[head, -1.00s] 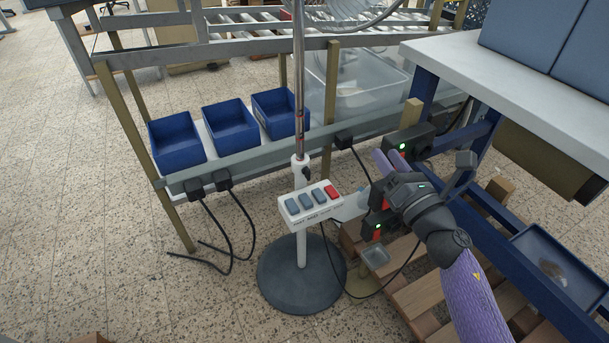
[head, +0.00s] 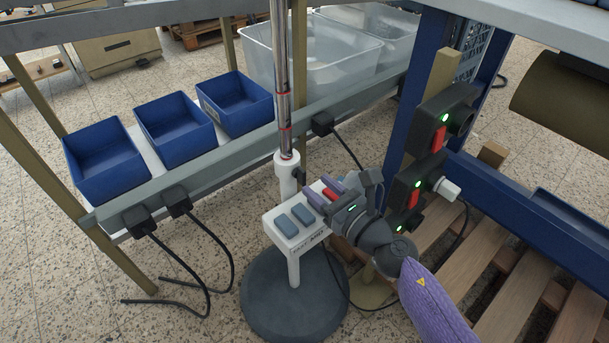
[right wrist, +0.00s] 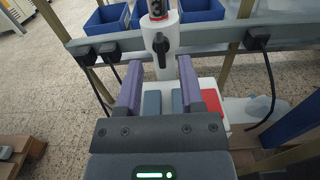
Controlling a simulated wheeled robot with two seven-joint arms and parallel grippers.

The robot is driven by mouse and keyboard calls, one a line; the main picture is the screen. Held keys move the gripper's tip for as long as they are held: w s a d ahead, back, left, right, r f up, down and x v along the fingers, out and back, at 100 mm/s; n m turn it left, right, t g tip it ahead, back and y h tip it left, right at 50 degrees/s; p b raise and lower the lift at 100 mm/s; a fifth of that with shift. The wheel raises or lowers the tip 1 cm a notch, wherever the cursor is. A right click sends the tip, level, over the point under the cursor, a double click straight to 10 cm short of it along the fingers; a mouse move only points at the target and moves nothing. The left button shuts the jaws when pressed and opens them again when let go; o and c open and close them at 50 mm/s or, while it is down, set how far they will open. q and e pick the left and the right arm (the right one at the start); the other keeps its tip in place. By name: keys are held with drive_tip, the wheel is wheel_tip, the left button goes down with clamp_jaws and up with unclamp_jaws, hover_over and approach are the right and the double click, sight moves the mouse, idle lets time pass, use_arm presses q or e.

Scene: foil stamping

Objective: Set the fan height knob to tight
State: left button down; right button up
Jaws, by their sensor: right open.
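The fan height knob (head: 299,174) is a small black lever on the white collar (head: 287,172) of the fan's pole. In the right wrist view the knob (right wrist: 160,44) hangs from the collar, straight ahead of my fingers. My right gripper (head: 324,190) is open and empty, its purple fingers just right of the knob and over the fan's button box. In the right wrist view the right gripper (right wrist: 160,66) points at the collar, with the knob between the finger lines but beyond the tips. My left gripper is not in view.
The fan's white button box (head: 292,227) has grey buttons and a red one below my fingers. The round grey base (head: 293,297) stands on the floor. Blue bins (head: 105,160) line a rail at left. Black switch boxes (head: 443,125) with green lights sit at right.

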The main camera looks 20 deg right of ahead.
sight(305, 175)
drive_tip(key=shift+x, duration=1.85)
clamp_jaws()
